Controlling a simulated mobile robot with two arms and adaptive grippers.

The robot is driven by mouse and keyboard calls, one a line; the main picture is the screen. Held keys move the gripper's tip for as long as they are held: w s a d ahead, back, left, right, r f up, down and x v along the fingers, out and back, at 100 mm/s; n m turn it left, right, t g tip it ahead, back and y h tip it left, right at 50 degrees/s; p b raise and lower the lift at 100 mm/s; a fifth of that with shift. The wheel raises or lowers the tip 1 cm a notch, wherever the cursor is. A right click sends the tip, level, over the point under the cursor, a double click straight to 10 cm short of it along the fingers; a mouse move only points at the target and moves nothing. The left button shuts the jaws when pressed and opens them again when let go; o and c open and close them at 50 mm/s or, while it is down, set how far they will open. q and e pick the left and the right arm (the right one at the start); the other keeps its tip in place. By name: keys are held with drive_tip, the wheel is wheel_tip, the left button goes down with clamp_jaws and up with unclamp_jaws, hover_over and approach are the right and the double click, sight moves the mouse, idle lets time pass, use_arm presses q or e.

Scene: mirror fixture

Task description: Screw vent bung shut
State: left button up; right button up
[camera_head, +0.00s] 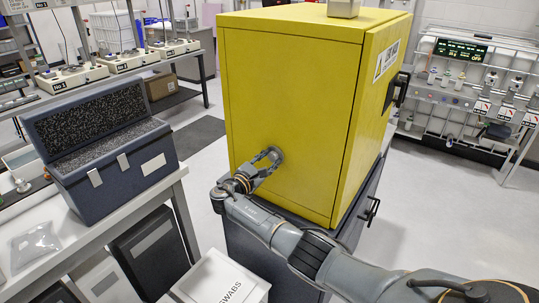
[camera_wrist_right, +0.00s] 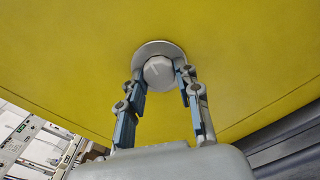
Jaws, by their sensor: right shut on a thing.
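The yellow cabinet (camera_head: 290,110) stands on a dark base in the middle of the head view. The vent bung (camera_wrist_right: 159,71) is a light grey faceted plug in a round grey flange (camera_wrist_right: 158,48) on the cabinet's yellow side wall. My right gripper (camera_head: 271,156) reaches the lower part of that side wall in the head view. In the right wrist view my right gripper (camera_wrist_right: 163,76) has one finger on each side of the bung and is shut on it. The bung sits at the flange; its thread is hidden. My left gripper is not in view.
On the left, a bench holds an open dark foam-lined case (camera_head: 107,145) and a clear plastic bag (camera_head: 35,246). A white box marked SWABS (camera_head: 222,279) stands below my right arm. Clear floor lies right of the cabinet.

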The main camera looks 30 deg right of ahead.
drive_tip(key=shift+f+n+p, duration=0.1)
drive_tip(key=shift+n+p, duration=0.8)
drive_tip(key=shift+n, duration=1)
drive_tip(key=o, duration=1.2)
drive_tip(key=shift+c, duration=0.2)
drive_tip(key=shift+a, duration=0.1)
drive_tip(key=v, duration=1.2)
drive_tip(key=shift+s+f, duration=0.1)
drive_tip(key=shift+f, duration=0.05)
